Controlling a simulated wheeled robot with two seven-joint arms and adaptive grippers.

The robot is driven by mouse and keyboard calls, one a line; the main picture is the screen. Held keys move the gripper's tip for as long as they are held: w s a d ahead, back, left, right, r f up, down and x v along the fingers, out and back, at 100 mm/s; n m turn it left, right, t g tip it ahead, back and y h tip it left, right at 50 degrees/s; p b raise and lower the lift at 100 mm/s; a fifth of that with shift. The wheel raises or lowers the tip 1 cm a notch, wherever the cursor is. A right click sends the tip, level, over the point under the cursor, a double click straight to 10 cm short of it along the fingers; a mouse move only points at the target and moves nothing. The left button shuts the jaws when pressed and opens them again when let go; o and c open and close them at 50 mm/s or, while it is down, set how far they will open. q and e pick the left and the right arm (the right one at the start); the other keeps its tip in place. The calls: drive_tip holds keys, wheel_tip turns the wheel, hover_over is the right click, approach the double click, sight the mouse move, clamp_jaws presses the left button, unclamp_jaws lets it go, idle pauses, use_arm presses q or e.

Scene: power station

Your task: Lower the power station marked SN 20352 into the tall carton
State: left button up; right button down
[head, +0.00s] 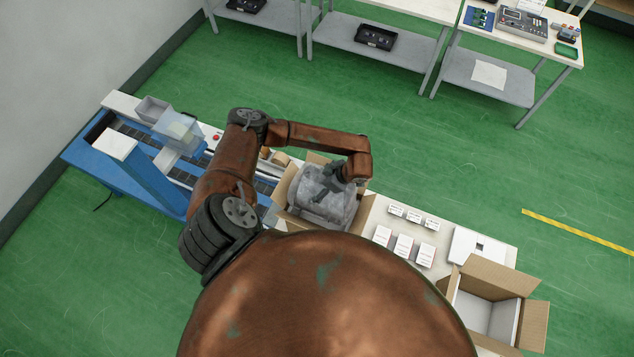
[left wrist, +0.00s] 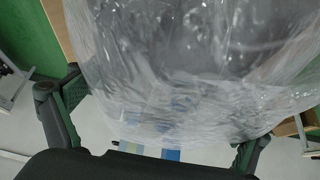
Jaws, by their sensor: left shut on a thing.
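A power station (head: 312,203) in clear plastic wrap shows as a greyish bulk over an open brown carton (head: 362,212) in the head view; no serial number is readable. My left gripper (head: 328,187) is shut on it from above. Carton flaps show around it, but how deep it sits inside I cannot tell. In the left wrist view the wrapped power station (left wrist: 190,75) fills most of the picture, between the fingers of my left gripper (left wrist: 155,130). A second open carton (head: 490,300) stands at the right end of the table. My right gripper is out of view.
Several small white boxes (head: 403,247) and a flat white piece (head: 478,246) lie on the table between the cartons. A blue-framed conveyor (head: 125,180) runs to the left. Workbenches (head: 490,80) stand at the back, with open green floor before them.

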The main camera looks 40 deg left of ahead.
use_arm(q)
wheel_tip(320, 180, down, 24)
drive_tip(key=b, duration=1.6)
drive_tip(key=shift+s+b, duration=0.25)
drive_tip(key=shift+b, duration=0.1)
drive_tip(key=shift+w+a+f, duration=0.1)
drive_tip(key=shift+w+f, duration=0.05)
drive_tip(key=shift+c, duration=0.2)
drive_tip(key=shift+o, duration=0.2)
drive_tip(key=shift+w, duration=0.1)
drive_tip(key=shift+w+d+b, duration=0.35)
drive_tip(key=shift+w+b, duration=0.05)
drive_tip(key=shift+w, duration=0.15)
